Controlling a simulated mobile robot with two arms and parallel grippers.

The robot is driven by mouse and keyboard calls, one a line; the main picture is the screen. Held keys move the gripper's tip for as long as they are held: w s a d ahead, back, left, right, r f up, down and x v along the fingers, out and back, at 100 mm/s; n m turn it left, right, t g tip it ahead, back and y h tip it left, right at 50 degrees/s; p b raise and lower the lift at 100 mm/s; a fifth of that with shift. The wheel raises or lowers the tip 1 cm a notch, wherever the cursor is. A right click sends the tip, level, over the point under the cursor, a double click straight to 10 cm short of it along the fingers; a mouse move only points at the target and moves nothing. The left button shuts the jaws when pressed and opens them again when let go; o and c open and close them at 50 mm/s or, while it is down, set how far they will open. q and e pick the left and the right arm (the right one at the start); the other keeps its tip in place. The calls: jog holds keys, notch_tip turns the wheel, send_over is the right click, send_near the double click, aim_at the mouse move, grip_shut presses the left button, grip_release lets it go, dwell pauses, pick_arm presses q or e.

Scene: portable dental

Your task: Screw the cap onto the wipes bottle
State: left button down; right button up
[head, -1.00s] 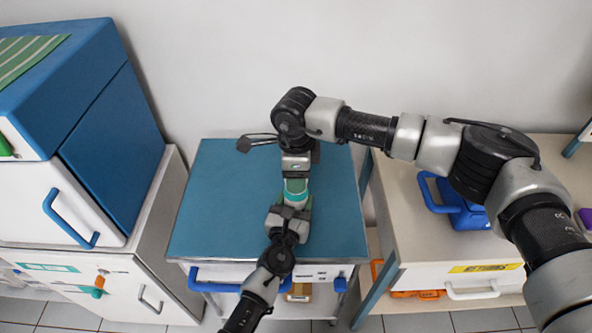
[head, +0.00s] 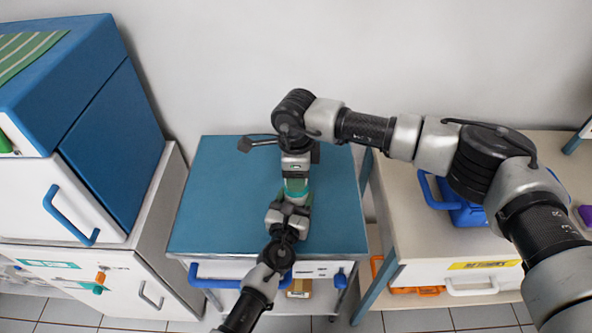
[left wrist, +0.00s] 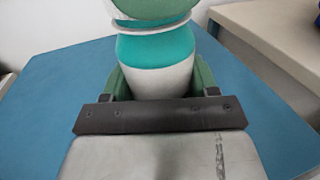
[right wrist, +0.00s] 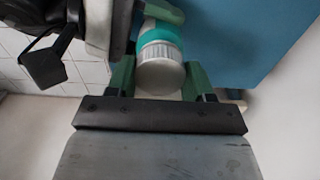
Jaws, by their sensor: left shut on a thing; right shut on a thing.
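The white wipes bottle (left wrist: 155,75) with a teal band is upright above the blue-topped cart. My left gripper (head: 293,200) is shut on its body from the front, with green fingers on either side in the left wrist view. The white ribbed cap (right wrist: 160,70) is at the bottle's top. My right gripper (head: 296,182) points down from above and is shut on the cap, its green fingers on both sides in the right wrist view. The cap and bottle are in line; how far the cap is seated cannot be told.
The blue cart top (head: 225,200) is otherwise clear. A blue and white cabinet (head: 105,150) stands at left. A beige table (head: 410,220) at right bears a blue case (head: 468,214), partly behind my right arm. The white wall is close behind the cart.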

jog(key=m, duration=0.4)
jog(key=shift+m, duration=0.3)
jog(key=m, duration=2.6)
jog(key=shift+m, duration=0.3)
jog(key=m, duration=0.4)
jog(key=o, duration=1)
jog(key=shift+f, duration=0.1)
